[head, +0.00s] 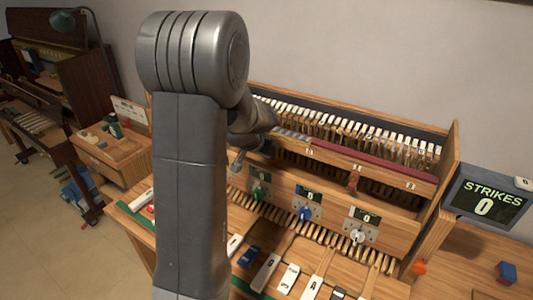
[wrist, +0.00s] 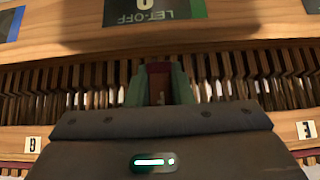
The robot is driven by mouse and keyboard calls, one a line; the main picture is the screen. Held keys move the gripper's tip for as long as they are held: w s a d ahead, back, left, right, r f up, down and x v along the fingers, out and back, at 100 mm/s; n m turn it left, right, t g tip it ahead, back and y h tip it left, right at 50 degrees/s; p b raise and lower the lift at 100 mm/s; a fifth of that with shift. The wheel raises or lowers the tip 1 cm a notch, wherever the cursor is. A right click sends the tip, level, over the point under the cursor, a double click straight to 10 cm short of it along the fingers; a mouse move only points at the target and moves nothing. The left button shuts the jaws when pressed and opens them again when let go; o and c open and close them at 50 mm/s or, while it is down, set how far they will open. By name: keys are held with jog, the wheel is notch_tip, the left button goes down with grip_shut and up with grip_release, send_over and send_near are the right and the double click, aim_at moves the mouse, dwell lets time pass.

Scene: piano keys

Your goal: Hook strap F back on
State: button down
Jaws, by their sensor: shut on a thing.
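My gripper (wrist: 159,85) shows in the wrist view, with green fingertips closed on both sides of a small dark red strap (wrist: 158,72). A faint light mark is on the strap, too blurred to read. It is held in front of a row of dark wooden action parts (wrist: 80,80); I cannot tell whether it touches them. Letter tiles stand either side: a G tile (wrist: 32,144) at left and an E tile (wrist: 306,130) at right. In the head view my arm hides the strap and most of the gripper. Another red piece (head: 353,181) hangs below the red rail (head: 375,165).
The piano action has wooden rails and a right side panel (head: 437,190). Green (head: 258,192), blue (head: 305,213) and white (head: 357,237) knobs sit on its front. A strikes display (head: 487,205) reads 0. Lettered keys (head: 290,278) lie in front. A cluttered side table (head: 110,150) stands left.

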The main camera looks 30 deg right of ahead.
dwell(0.4)
jog(key=c, duration=1.3)
grip_release()
jog(key=v, duration=1.3)
jog(key=shift+a+r, duration=0.3)
jog(key=x, duration=1.4)
jog(key=shift+s, duration=0.15)
jog(key=shift+r, duration=0.2)
